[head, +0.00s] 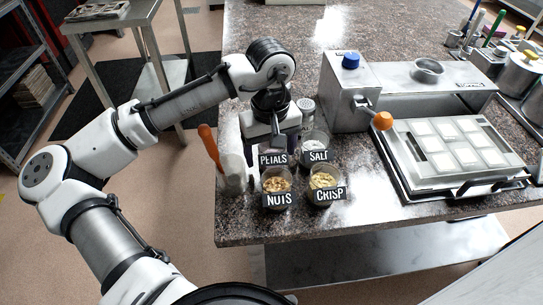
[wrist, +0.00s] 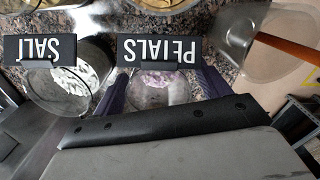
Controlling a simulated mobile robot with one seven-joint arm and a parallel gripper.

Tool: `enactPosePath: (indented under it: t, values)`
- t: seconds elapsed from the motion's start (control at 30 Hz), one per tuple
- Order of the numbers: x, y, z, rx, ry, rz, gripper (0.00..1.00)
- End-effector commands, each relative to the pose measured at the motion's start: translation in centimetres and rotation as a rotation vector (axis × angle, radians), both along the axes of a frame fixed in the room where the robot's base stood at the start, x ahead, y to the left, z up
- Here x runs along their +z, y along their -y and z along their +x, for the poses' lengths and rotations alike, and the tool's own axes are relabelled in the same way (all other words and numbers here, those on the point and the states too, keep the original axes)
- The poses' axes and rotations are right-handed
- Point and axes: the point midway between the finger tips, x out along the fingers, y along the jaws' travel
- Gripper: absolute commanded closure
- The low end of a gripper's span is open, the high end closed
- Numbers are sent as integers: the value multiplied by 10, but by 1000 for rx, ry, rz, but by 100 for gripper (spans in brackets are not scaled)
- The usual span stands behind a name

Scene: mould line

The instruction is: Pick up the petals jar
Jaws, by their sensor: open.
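The petals jar is a clear jar with pale pink-purple contents and a black PETALS label (head: 273,159), in the back row of jars on the counter. In the head view my gripper mostly hides it. In the wrist view the petals jar (wrist: 152,90) shows its label at top centre, upside down. My gripper (head: 271,140) is over the jar, pointing down. In the wrist view its dark fingers (wrist: 158,88) are apart, one on each side of the jar. I cannot tell whether they touch it.
The salt jar (head: 315,142) stands close on the right, with nuts (head: 277,183) and crisp (head: 323,180) jars in front. A white container with an orange-handled tool (head: 208,143) is on the left. A steel machine (head: 345,92) and mould tray (head: 460,148) stand right.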

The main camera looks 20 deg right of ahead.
Motion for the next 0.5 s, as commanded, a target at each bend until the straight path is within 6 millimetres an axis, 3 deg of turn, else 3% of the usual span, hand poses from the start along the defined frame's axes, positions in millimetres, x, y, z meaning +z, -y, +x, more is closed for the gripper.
enactPosePath:
  t: [0.27,0.5]
  values:
    - [-4,0,0,-1,0,0,25]
    - [-4,0,0,0,0,0,56]
